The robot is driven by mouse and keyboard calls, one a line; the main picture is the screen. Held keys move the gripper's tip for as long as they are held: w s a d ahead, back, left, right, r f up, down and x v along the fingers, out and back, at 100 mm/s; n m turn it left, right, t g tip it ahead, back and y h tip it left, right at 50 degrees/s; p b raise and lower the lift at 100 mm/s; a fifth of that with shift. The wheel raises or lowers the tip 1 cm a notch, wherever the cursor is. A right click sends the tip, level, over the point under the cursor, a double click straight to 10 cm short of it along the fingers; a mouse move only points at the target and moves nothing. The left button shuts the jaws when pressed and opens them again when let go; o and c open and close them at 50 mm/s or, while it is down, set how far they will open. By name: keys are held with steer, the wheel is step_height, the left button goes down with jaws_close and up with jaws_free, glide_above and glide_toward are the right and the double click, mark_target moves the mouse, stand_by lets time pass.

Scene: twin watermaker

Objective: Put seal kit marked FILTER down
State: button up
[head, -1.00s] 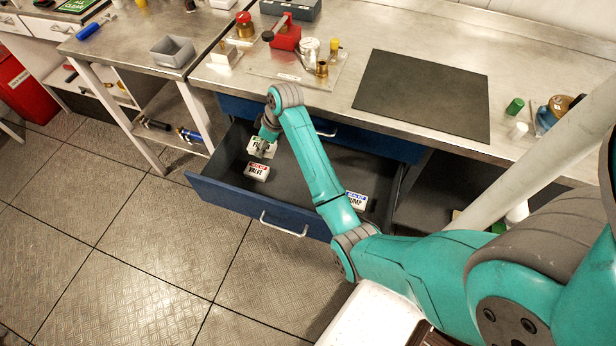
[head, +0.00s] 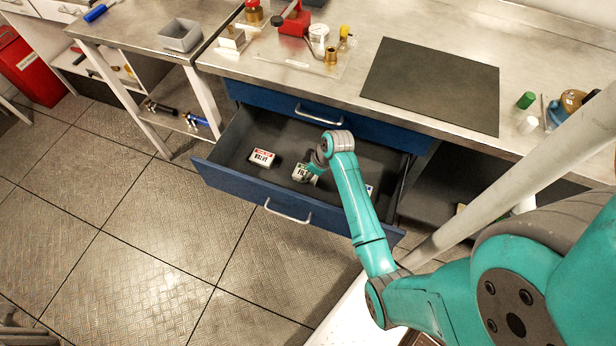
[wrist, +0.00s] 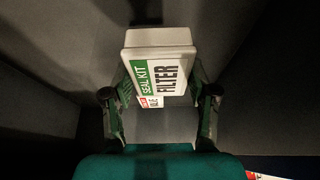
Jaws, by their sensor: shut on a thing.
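The seal kit marked FILTER (head: 303,172) is a white box with a green band, inside the open blue drawer (head: 256,189). In the wrist view the FILTER kit (wrist: 160,62) sits between the two fingers of my gripper (wrist: 160,90), which is shut on it. In the head view my gripper (head: 311,172) is low in the middle of the drawer, partly hidden by my arm. I cannot tell whether the kit touches the drawer floor. The red-labelled VALVE kit (head: 262,159) lies to its left, apart from it. Another kit (head: 368,190) shows as a sliver behind my arm.
The drawer's front wall and handle (head: 288,213) stand toward me. The bench top (head: 345,50) overhangs the drawer's back and carries a dark mat (head: 430,85), a clear tray with parts, and small bottles. Bare drawer floor shows around the VALVE kit.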

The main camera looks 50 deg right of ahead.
steer(key=shift+f, duration=2.05)
steer(key=o, duration=1.2)
steer(key=shift+f, duration=0.1)
steer(key=v, duration=1.2)
steer(key=shift+w, duration=0.1)
